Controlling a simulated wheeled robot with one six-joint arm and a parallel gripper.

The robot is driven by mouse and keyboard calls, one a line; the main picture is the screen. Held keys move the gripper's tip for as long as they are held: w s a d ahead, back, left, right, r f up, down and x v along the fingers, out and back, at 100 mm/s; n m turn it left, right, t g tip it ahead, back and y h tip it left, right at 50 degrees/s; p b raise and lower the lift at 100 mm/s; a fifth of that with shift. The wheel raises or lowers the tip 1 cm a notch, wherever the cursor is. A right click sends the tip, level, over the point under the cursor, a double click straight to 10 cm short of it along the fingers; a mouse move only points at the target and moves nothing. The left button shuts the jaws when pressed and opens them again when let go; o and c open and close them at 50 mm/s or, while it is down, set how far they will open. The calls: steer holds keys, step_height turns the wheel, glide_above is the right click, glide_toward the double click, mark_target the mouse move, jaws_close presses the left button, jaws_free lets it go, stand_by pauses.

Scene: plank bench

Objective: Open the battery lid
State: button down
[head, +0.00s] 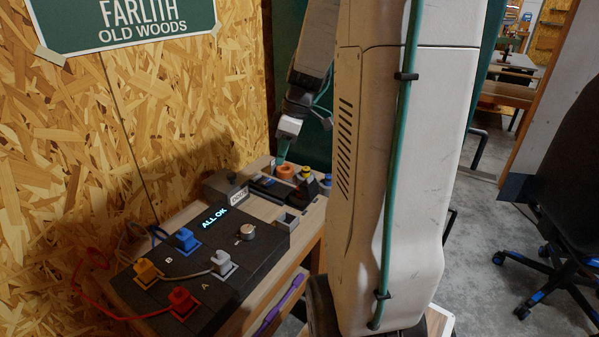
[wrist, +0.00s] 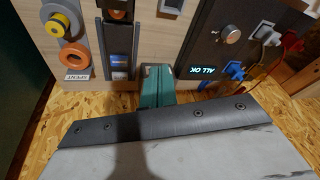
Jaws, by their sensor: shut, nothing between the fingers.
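My gripper (wrist: 159,72) has teal fingers that are shut with nothing between them. In the head view my gripper (head: 282,155) points down over the far end of the bench. In the wrist view it is between the dark console (wrist: 215,42) and a narrow black holder (wrist: 105,45) with an orange-topped piece and a blue piece in it. The console (head: 245,268) reads "ALL OK". A dark grey box (head: 221,184) with a small label is behind it. No part is clearly marked as the battery lid, so I cannot tell which it is or whether it is open.
An orange ring (wrist: 75,60) and a yellow one (wrist: 62,24) sit in a grey rack by a "SPENT" label. The console carries a round knob (head: 246,232) and blue, yellow, red and grey plugs with cables. A chipboard wall (head: 130,130) stands close behind the bench.

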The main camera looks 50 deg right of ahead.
mark_target(309, 187)
steer(key=d+r+m+g+h, duration=0.2)
steer(key=d+r+m+h, duration=0.1)
steer(key=d+m, duration=0.1)
steer(key=shift+m, duration=0.5)
steer(key=f, duration=1)
steer(key=shift+w+d+f, duration=0.2)
steer(key=shift+w+f, duration=0.1)
steer(key=shift+w, duration=0.05)
steer(key=s, duration=0.1)
steer(key=s+r, duration=0.1)
steer(key=shift+s+d+r, duration=0.15)
steer(key=shift+s, duration=0.15)
steer(key=shift+s+r, duration=0.2)
steer(key=shift+s, duration=0.4)
